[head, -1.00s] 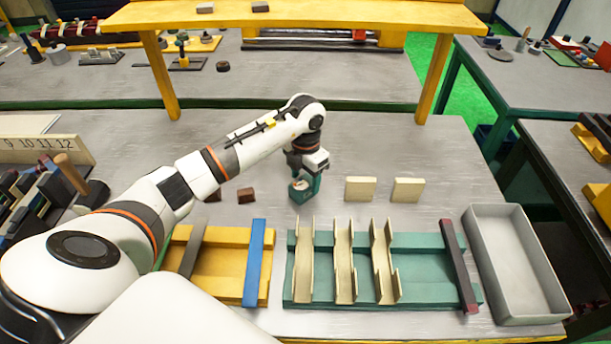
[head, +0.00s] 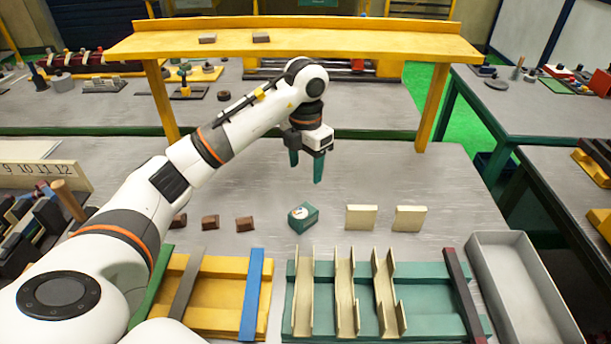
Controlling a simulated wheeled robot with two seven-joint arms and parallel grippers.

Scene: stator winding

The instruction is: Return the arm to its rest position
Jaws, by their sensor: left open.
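My left arm (head: 215,140) reaches in from the left over the grey table. My left gripper (head: 306,170) points down with its two green fingers apart and nothing between them. It hangs above and behind a small green block (head: 303,216) with a pale round mark on top. The block sits on the table, clear of the fingers. My right gripper is not in view.
Cream blocks (head: 361,217) stand right of the green block, brown blocks (head: 244,224) left. In front are a yellow tray (head: 222,290), a teal tray (head: 420,285) with cream channels and an empty grey bin (head: 520,290). A yellow shelf (head: 300,45) stands behind.

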